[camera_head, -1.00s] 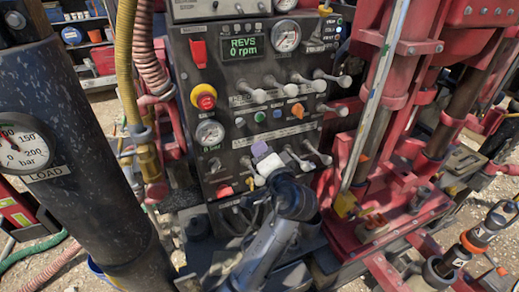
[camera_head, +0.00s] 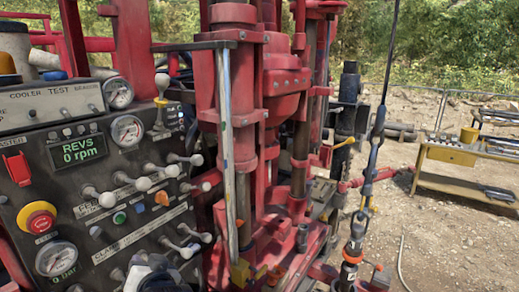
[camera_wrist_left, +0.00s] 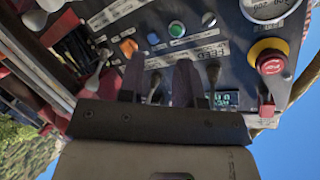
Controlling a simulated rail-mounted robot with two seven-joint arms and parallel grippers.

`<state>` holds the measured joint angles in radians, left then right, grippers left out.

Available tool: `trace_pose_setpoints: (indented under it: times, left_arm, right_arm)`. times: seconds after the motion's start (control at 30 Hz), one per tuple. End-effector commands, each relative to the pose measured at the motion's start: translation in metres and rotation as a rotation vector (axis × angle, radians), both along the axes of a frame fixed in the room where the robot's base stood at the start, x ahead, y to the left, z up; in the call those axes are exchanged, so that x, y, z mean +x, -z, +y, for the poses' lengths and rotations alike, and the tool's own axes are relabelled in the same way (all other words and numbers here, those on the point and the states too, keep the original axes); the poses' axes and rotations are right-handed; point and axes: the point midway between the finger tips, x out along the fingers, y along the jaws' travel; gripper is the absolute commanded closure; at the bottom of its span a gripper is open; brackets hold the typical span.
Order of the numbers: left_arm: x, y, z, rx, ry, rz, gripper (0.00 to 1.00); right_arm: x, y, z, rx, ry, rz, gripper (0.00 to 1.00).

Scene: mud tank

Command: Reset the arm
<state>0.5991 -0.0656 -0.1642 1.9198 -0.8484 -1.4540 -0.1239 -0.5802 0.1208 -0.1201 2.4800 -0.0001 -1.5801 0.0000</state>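My left gripper (camera_head: 150,264) shows only in part at the bottom left of the head view, in front of the lower control panel. In the left wrist view its two dark fingers (camera_wrist_left: 158,82) stand apart with a gap between them, and I see nothing held there. The fingers point towards the panel face with its levers and knobs. I cannot tell from these views whether they touch a lever. My right arm and gripper are in neither view.
The control panel (camera_head: 99,167) has several white-knobbed levers (camera_head: 143,184), a red emergency button (camera_head: 41,221) and gauges. The red drill rig (camera_head: 284,85) stands to its right. A yellow bench (camera_head: 455,158) stands farther right on open gravel.

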Motion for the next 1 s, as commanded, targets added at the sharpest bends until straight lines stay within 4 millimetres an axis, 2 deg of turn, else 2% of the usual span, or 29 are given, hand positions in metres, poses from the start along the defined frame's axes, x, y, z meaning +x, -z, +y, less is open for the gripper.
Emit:
trace_pose_setpoints:
  times: [0.17, 0.27, 0.33, 0.47, 0.67, 0.8, 1.0]
  left_arm:
    - [-0.014, -0.012, -0.022, -0.224, 0.172, -0.082, 0.68]
    - [-0.029, -0.001, -0.033, -0.323, 0.265, -0.080, 0.68]
    - [-0.043, 0.016, -0.041, -0.388, 0.330, -0.058, 0.68]
    - [-0.078, 0.058, -0.053, -0.484, 0.431, 0.020, 0.68]
    - [-0.148, 0.136, -0.063, -0.580, 0.516, 0.192, 0.68]
    - [-0.206, 0.193, -0.058, -0.615, 0.497, 0.336, 0.68]
    - [-0.280, 0.263, -0.049, -0.640, 0.426, 0.547, 0.68]
  right_arm:
    - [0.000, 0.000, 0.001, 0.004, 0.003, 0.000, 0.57]
    - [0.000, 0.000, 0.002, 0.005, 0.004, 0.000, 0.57]
    - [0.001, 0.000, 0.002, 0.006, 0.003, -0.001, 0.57]
    - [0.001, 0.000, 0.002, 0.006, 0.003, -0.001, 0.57]
    - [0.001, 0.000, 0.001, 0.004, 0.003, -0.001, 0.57]
    - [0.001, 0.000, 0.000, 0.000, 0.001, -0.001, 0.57]
    - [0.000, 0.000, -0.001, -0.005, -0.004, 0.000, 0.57]
